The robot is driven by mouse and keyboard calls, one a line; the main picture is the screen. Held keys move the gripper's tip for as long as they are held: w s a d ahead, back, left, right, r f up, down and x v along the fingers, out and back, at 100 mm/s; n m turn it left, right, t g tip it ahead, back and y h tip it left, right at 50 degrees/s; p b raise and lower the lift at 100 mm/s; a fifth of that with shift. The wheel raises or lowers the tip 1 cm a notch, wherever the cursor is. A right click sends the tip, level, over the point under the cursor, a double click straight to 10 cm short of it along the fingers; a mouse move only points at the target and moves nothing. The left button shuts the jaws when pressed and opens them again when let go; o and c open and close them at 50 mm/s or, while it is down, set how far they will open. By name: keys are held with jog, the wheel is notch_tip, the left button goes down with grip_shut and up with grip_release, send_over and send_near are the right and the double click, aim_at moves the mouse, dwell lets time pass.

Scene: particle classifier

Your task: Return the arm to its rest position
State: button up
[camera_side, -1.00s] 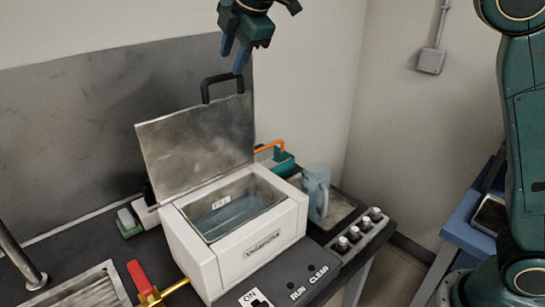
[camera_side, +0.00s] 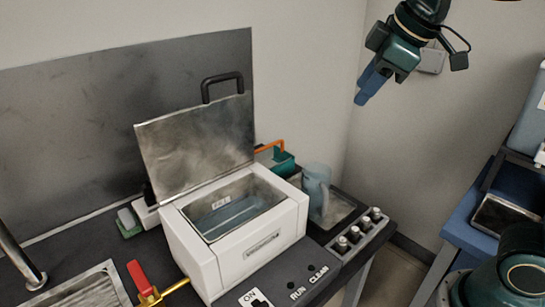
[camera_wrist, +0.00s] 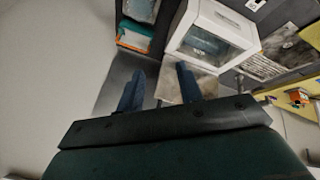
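My gripper (camera_side: 371,86) hangs in the air at the upper right of the side view, in front of the bare wall, well away from the bench. In the wrist view its two blue fingers (camera_wrist: 160,88) are spread apart with nothing between them, so it is open and empty. The white classifier box (camera_side: 245,250) stands on the bench with its metal lid (camera_side: 195,150) raised and its black handle (camera_side: 222,78) at the top. The box also shows in the wrist view (camera_wrist: 240,20), beyond the fingers.
A blue jug (camera_side: 316,190) and a row of small bottles (camera_side: 355,233) stand right of the box. A red-handled valve (camera_side: 138,278) and a sink (camera_side: 85,290) are at left. A blue table (camera_side: 465,225) stands at right. The air around my gripper is clear.

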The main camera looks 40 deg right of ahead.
jog(key=s+d+f+m, duration=0.1)
jog(key=s+f+m, duration=0.5)
jog(key=s+f, duration=0.4)
jog(key=shift+s+d+m, duration=0.3)
jog(key=shift+s+m, duration=0.1)
jog(key=shift+s, duration=1.75)
